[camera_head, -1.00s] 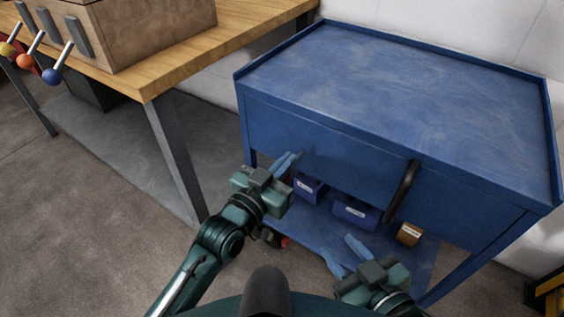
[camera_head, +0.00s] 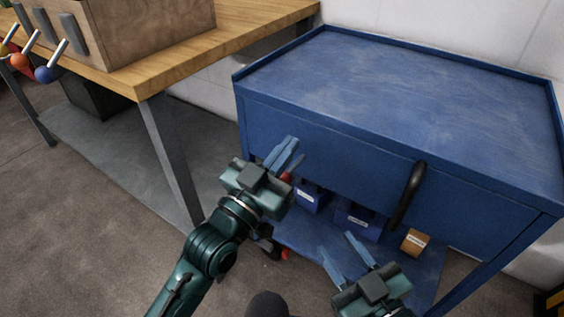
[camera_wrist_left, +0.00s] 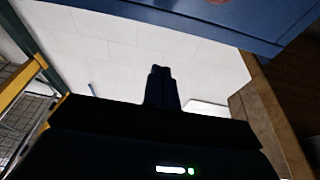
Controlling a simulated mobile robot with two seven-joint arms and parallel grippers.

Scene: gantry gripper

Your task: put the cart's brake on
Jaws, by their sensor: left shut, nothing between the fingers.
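The blue cart (camera_head: 400,105) stands ahead, with a black handle (camera_head: 408,195) on its front. A small red part (camera_head: 286,178) shows just beside my left gripper, partly hidden by it. Another small red part (camera_head: 285,254) shows low by a dark caster (camera_head: 268,245) at the cart's near left corner. I cannot tell which red part is the brake. My left gripper (camera_head: 291,145) is shut and empty, in front of the cart's left front. Its closed fingers also show in the left wrist view (camera_wrist_left: 161,86). My right gripper (camera_head: 340,255) is open and empty, lower, before the shelf.
The cart's lower shelf (camera_head: 300,240) holds blue bins (camera_head: 358,220) and a small orange-brown box (camera_head: 416,241). A wooden workbench (camera_head: 245,25) stands left, its grey leg (camera_head: 172,160) near my left arm. Bare floor (camera_head: 90,220) lies at left.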

